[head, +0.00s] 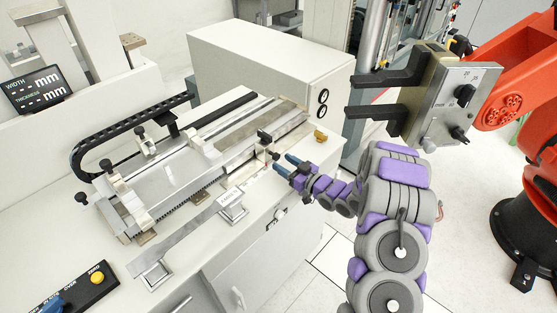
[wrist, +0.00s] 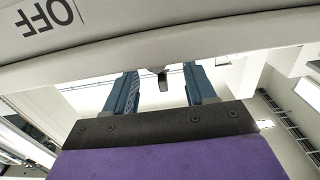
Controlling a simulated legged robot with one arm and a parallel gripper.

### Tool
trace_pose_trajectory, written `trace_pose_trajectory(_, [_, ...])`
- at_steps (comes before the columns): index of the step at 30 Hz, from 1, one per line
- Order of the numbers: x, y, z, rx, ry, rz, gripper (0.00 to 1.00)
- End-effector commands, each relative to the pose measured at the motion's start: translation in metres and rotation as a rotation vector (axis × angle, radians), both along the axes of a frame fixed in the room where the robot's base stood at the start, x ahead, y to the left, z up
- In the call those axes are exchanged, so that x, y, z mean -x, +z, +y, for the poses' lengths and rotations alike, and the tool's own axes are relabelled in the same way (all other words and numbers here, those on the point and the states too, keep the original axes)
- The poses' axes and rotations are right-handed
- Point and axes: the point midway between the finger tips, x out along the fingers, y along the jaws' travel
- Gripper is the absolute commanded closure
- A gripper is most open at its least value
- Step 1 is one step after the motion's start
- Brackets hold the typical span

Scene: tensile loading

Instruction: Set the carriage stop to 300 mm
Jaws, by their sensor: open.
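The measuring device with its metal bed (head: 170,172) lies along the bench top in the head view. Near its right end sits a small metal block with a black knob (head: 264,137), which looks like the carriage stop. My gripper (head: 282,162) is beside this block, its two blue fingers pointing at it from the right. In the wrist view my gripper (wrist: 162,72) is open, with a dark small knob or lever (wrist: 163,82) showing between the fingertips. I cannot tell whether it touches either finger. The scale and its 300 mm mark are too small to read.
A flat metal specimen (head: 185,235) lies on two small stands along the bench front. A display (head: 37,90) stands at the left and a button box (head: 75,292) at the front left. A white cabinet (head: 265,75) stands behind; a red robot arm (head: 515,95) is at the right.

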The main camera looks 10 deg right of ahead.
Motion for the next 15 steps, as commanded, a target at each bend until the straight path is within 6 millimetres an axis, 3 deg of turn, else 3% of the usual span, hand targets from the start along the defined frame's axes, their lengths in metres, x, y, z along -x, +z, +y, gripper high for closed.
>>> trace_pose_trajectory(6, [-0.023,0.001,0.012,-0.004,-0.001,-0.006,0.45])
trace_pose_trajectory(15, [-0.031,0.000,0.019,-0.003,-0.003,-0.001,0.45])
